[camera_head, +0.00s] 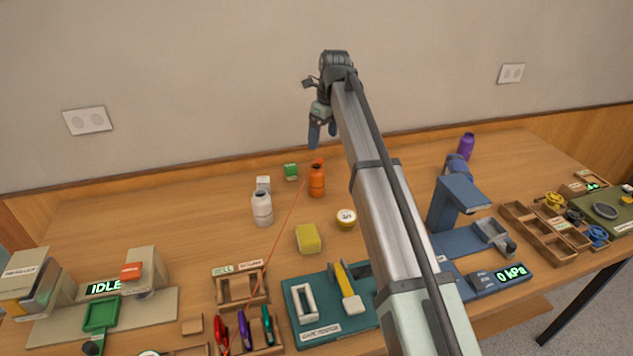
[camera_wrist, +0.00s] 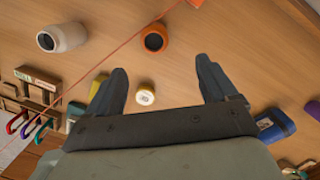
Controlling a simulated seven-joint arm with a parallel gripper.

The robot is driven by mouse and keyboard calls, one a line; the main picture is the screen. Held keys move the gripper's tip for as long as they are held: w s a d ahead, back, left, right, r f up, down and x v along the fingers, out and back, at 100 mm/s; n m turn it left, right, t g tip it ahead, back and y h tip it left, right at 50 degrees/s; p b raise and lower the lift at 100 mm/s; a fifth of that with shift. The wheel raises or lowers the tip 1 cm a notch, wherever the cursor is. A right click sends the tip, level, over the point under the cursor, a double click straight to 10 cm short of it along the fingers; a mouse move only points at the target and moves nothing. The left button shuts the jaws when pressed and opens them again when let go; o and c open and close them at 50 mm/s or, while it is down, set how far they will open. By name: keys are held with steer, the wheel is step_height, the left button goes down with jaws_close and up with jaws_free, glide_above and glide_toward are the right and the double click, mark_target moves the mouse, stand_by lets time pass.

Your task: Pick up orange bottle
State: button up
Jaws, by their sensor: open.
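The orange bottle (camera_head: 317,181) stands upright on the wooden table, right of a white bottle (camera_head: 262,208). In the wrist view the orange bottle (camera_wrist: 154,39) shows from above, beyond the fingertips and between their lines, with a dark round top. My gripper (camera_head: 322,134) is above the table toward the back wall, with its fingers pointing down, apart from the orange bottle. In the wrist view my gripper (camera_wrist: 160,78) is open, with its two dark fingers spread and nothing held between them.
Near the orange bottle are a green block (camera_head: 291,172), a yellow block (camera_head: 308,238) and a small round yellow-and-white container (camera_head: 346,219). A thin red line crosses the table just left of the bottle. A purple bottle (camera_head: 466,146) stands at the back right. A blue device (camera_head: 459,201) stands right of my arm.

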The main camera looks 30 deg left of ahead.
mark_target(317, 166)
steer(key=f, duration=0.2)
steer(key=a+f, duration=0.1)
steer(key=f, duration=0.2)
steer(key=s+a+f, duration=0.1)
steer(key=f, duration=0.2)
steer(key=shift+f, duration=0.25)
steer(key=shift+w+a+f, duration=0.1)
steer(key=shift+w+f, duration=0.05)
steer(key=shift+f, duration=1.2)
steer(key=shift+w+a+f, duration=0.1)
steer(key=shift+f, duration=1.2)
steer(key=shift+c, duration=0.4)
steer(key=c, duration=1.1)
steer(key=shift+r, duration=0.1)
steer(key=shift+c, duration=0.2)
